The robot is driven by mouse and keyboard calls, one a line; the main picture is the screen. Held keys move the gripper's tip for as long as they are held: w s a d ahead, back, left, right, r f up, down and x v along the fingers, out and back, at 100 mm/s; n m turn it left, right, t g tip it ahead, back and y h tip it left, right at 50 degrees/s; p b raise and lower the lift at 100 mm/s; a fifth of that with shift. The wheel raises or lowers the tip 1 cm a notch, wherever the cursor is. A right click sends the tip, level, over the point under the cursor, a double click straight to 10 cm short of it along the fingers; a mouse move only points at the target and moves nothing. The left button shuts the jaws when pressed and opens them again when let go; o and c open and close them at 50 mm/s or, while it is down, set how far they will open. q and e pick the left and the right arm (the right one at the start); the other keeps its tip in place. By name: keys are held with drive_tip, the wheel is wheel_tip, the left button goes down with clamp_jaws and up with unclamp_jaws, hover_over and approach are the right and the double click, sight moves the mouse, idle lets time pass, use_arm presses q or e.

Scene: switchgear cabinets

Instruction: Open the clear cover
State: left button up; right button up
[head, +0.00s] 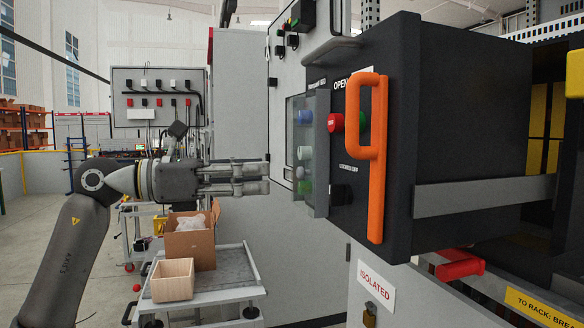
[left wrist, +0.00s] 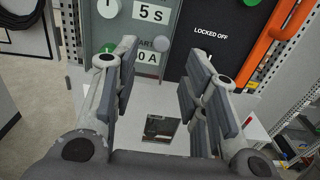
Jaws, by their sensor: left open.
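The clear cover (head: 316,150) is a see-through grey panel on the cabinet front, just left of the black breaker unit. Blue and green knobs show through it or beside it. My left gripper (head: 268,177) comes in level from the left, with its fingertips just left of the cover's lower part. In the left wrist view, its fingers (left wrist: 165,55) are apart with nothing held between them. A small grey round knob (left wrist: 161,45) shows between the fingertips, in front of labels. I cannot tell if the fingers touch anything. My right gripper is not in view.
An orange handle (head: 378,155) stands out from the black unit (head: 440,120), close right of the cover, near a red button (head: 335,122). Below my left gripper is a cart (head: 235,272) with a cardboard box (head: 190,248) and a wooden box (head: 173,283).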

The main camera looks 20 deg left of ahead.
sight(298, 173)
use_arm(q)
drive_tip(key=p+x, duration=0.2)
drive_tip(key=x, duration=0.4)
drive_tip(key=shift+d+r, duration=0.15)
drive_tip(key=shift+r, duration=0.05)
drive_tip(key=shift+w+d+f, duration=0.15)
drive_tip(key=shift+w+d, duration=0.2)
drive_tip(key=shift+d, duration=0.1)
clamp_jaws()
